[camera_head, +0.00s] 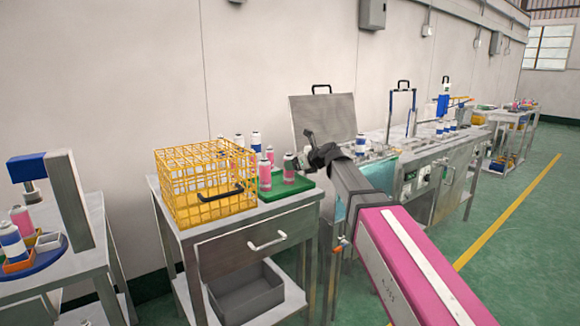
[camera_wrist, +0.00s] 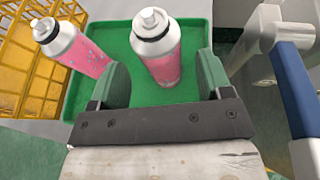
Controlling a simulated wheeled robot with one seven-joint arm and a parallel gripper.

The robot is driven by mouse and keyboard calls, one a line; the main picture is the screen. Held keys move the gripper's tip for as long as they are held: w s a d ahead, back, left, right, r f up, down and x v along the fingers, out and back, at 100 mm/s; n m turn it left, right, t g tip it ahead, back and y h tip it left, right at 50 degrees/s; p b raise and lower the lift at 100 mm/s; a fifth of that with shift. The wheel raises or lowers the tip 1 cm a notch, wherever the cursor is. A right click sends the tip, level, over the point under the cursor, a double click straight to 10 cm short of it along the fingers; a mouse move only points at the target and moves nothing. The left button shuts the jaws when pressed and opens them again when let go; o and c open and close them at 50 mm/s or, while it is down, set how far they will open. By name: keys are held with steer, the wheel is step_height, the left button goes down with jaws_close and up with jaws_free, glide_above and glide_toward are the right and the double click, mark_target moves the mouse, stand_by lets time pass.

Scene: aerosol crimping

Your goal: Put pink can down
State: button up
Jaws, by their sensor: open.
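A pink can (camera_wrist: 160,58) with a silver top stands on the green tray (camera_wrist: 120,40) in the wrist view, between the fingers of my gripper (camera_wrist: 160,72). The fingers are open, with a gap visible at least on the left side; the can's lower part is partly hidden. A second pink can (camera_wrist: 80,50) stands just left of the left finger. In the head view my gripper (camera_head: 303,163) is at the right side of the green tray (camera_head: 292,188), beside a pink can (camera_head: 289,170). Another pink can (camera_head: 265,175) stands to its left.
A yellow wire crate (camera_head: 205,185) stands left of the tray on the metal table. White-and-blue cans (camera_head: 256,141) stand behind. A blue-and-grey handle (camera_wrist: 290,80) rises at right in the wrist view. A grey panel (camera_head: 323,125) stands behind my gripper.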

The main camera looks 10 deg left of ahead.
steer(key=v, duration=0.8)
steer(key=s+d+f+n+g+h, duration=0.1)
steer(key=s+d+f+n+h, duration=0.1)
steer(key=d+f+n, duration=0.5)
steer(key=s+d+f+n+g+h, duration=0.15)
steer(key=d+f, duration=0.35)
steer(key=f, duration=0.5)
steer(key=s+d+f+n+h, duration=0.2)
steer(key=d+f+n+h, duration=0.15)
steer(key=d+f, duration=0.45)
steer(key=s+d+f+n+g+h, duration=0.4)
steer(key=s+d+f+n, duration=0.7)
steer(key=s+d+f, duration=0.2)
step_height(320, 180, down, 4)
steer(key=shift+s+d+r+n+h, duration=0.3)
steer(key=shift+d+n+h, duration=0.1)
steer(key=shift+d, duration=0.65)
